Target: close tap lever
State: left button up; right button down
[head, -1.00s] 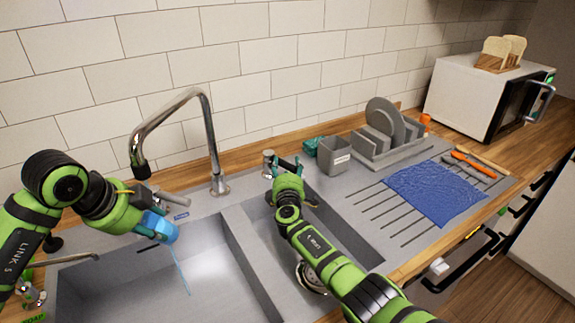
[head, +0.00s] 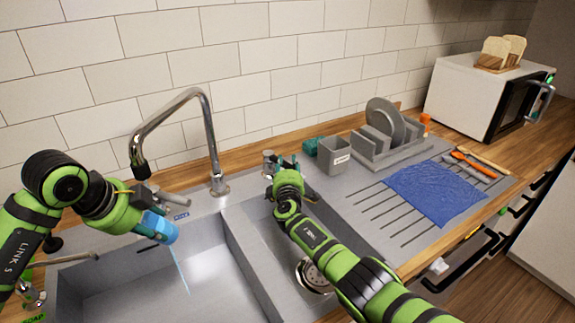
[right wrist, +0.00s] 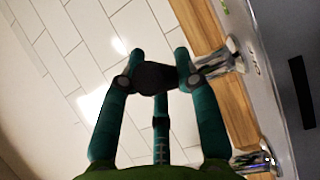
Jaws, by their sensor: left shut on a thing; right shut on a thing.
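The metal tap lever post (head: 268,160) stands on the sink's back rim, right of the curved chrome faucet (head: 207,120). My right gripper (head: 283,163) is at the lever. In the right wrist view, the teal fingers of my right gripper (right wrist: 157,68) are shut around a dark piece (right wrist: 155,78) beside a metal fitting (right wrist: 220,62); the exact contact is hard to make out. My left gripper (head: 147,203) is shut on a blue cup (head: 158,228), tilted over the left basin. A thin blue stream (head: 180,270) runs down below the cup.
A grey holder (head: 334,156) and a dish rack with plates (head: 388,130) stand right of the lever. A blue cloth (head: 435,193) lies on the drainboard.

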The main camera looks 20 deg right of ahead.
aim_at(286, 167)
jog(key=shift+s+a+m+g+h, duration=0.15)
jog(key=shift+a+m+g+h, duration=0.2)
jog(key=shift+m+h, duration=0.25)
jog(key=c, duration=0.9)
grip_release()
jog(key=shift+s, duration=0.1)
jog(key=shift+s+a+f, duration=0.15)
jog(key=shift+s+a, duration=0.35)
jog(key=shift+s, duration=0.2)
jog(key=shift+s+a, duration=0.1)
jog(key=shift+s, duration=0.65)
jog(key=v, duration=0.8)
jog(key=shift+s+a, duration=0.25)
jog(key=shift+s, duration=0.05)
